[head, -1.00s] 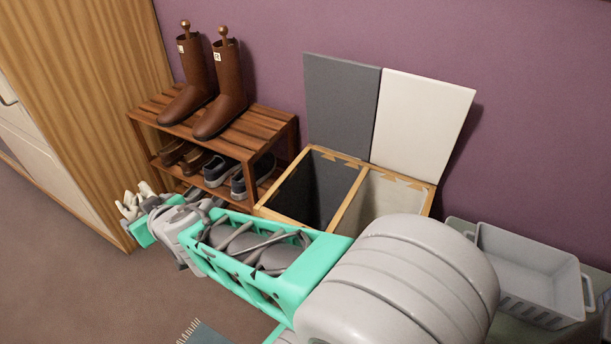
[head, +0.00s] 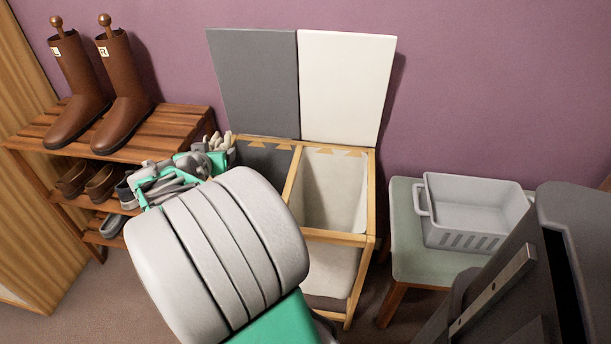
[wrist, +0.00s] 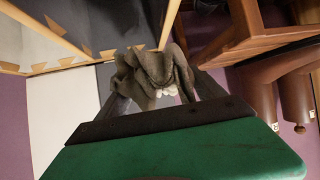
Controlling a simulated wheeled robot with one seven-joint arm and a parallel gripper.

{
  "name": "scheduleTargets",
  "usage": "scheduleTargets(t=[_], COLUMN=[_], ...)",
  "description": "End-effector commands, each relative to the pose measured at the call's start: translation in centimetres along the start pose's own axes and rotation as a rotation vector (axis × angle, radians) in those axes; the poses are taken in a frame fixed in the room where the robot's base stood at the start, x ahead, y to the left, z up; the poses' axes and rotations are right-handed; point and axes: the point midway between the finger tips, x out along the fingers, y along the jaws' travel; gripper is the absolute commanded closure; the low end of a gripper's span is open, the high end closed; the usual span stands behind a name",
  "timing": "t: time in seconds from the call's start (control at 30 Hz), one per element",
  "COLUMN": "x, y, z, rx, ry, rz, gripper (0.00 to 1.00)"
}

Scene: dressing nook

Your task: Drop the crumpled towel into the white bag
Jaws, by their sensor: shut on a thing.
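The crumpled towel (wrist: 150,68) is a dark grey-brown bundle between the fingers of my gripper (wrist: 155,90) in the wrist view. My gripper is shut on it. In the head view my gripper (head: 220,142) is at the back left of the wooden hamper, between the shoe rack and the dark compartment; I cannot make out the towel there. The white bag (head: 332,190) is the open right compartment of the hamper, to the right of my gripper. It also shows at the upper left of the wrist view (wrist: 12,45).
The dark grey bag (head: 262,160) fills the left compartment, partly hidden by my arm. Grey (head: 253,85) and white (head: 345,88) lids stand raised behind. A shoe rack (head: 165,125) with brown boots (head: 125,95) is left. A grey basket (head: 470,212) sits on a stool at right.

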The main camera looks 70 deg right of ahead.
Motion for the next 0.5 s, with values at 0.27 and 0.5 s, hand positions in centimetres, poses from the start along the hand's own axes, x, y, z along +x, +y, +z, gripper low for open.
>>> scheduleTargets(t=[0.27,0.5], x=[5.3,4.4], y=[18.6,29.9], z=[2.3,4.7], rx=[0.271,0.447], ry=[0.000,0.002], rz=[0.496,0.815], gripper=[0.71,0.71])
